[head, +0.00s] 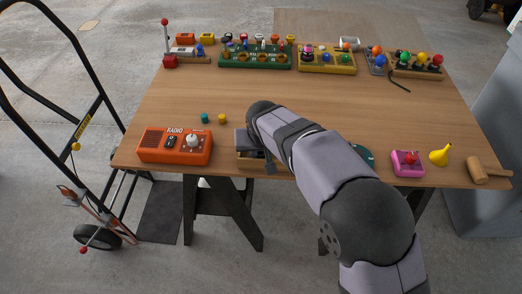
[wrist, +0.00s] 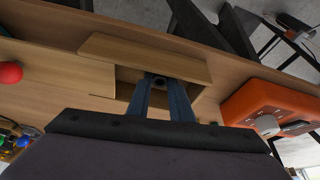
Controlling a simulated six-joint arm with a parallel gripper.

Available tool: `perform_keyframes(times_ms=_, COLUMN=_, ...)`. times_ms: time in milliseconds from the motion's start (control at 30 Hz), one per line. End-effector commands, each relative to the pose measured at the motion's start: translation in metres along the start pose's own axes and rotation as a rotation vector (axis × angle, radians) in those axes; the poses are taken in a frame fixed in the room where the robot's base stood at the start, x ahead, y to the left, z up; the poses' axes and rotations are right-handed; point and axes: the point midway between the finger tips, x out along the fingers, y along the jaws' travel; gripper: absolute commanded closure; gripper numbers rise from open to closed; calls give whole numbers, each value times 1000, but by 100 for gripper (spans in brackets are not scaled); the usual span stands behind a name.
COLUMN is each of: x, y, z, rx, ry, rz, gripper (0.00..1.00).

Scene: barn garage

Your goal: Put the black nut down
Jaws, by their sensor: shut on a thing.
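My gripper (wrist: 160,84) points down over a small wooden box (wrist: 135,52), its two blue-grey fingers shut on the black nut (wrist: 158,82). The nut shows as a small dark piece with a hole between the fingertips, at the box's open compartment. I cannot tell whether it touches the box floor. In the head view my gripper (head: 258,150) is partly hidden by my arm near the table's front edge. The wooden box (head: 246,163) shows only in part below it, and the nut is hidden there.
An orange radio (head: 175,146) stands just left of the box. Teal and yellow small pieces (head: 205,118) lie behind it. Several toy racks (head: 255,58) line the back; mid-table is clear.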

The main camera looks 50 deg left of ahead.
Motion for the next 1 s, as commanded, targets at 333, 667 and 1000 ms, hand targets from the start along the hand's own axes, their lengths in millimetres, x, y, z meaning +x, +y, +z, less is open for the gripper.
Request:
perform_keyframes(times_ms=333, x=3, y=0, z=1, rx=0, ry=0, rz=0, gripper=100)
perform_keyframes(times_ms=667, x=3, y=0, z=1, rx=0, ry=0, rz=0, gripper=62)
perform_keyframes(times_ms=1000, x=-16, y=-1, z=-1, rx=1, ry=3, rz=-1, gripper=62)
